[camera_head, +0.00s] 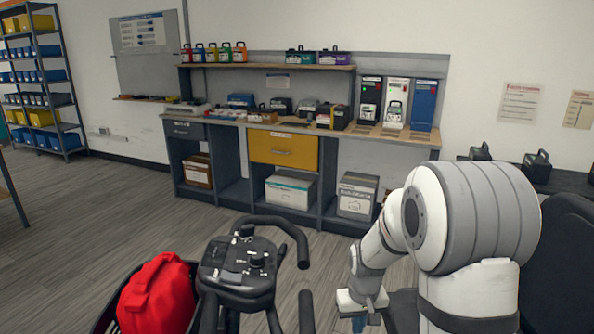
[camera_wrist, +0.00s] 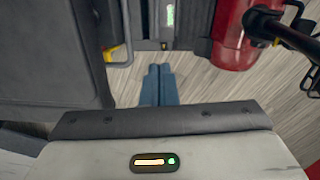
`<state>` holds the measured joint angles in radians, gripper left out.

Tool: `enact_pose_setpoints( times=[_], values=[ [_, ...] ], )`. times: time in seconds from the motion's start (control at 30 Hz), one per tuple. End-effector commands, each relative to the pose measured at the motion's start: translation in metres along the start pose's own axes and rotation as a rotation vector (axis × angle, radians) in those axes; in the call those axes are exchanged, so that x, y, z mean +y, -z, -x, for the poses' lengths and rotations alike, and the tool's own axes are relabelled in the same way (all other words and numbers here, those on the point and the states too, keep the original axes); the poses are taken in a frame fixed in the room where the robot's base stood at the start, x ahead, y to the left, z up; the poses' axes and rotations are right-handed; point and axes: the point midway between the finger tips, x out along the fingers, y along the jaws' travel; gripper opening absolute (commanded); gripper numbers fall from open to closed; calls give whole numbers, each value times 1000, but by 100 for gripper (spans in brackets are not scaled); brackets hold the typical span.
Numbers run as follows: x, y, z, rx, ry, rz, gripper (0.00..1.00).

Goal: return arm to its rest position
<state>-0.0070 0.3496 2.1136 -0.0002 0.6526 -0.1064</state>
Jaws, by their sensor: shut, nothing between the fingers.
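My white and grey arm (camera_head: 470,215) fills the right front of the head view, bent with its forearm pointing down. My gripper (camera_head: 359,322) is at the bottom of that view, low and to the right of the handlebar; its tips are cut off by the frame edge. In the wrist view, my gripper's blue fingers (camera_wrist: 160,72) are together with nothing between them. The wrist housing with a small lit display (camera_wrist: 153,162) is in front of them. Wooden floor shows beyond the fingertips.
A black handlebar with a control panel (camera_head: 240,262) stands left of my arm, with a red bag (camera_head: 158,296) beside it. A red cylinder (camera_wrist: 236,35) is close at right in the wrist view. A workbench (camera_head: 283,124) with a yellow drawer (camera_head: 284,149) lines the wall. Open floor lies left.

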Motion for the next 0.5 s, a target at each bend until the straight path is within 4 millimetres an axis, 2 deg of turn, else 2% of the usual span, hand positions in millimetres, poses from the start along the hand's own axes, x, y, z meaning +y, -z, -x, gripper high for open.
enact_pose_setpoints(
  times=[0.03, 0.1, 0.3, 0.5],
  values=[
    [0, -8, 41, 20, -2, -6, 0],
    [-2, -21, 80, 38, -4, -17, 0],
    [-6, -67, 177, 88, -9, -45, 0],
    [-10, -118, 258, 138, -12, -73, 0]
  ],
)
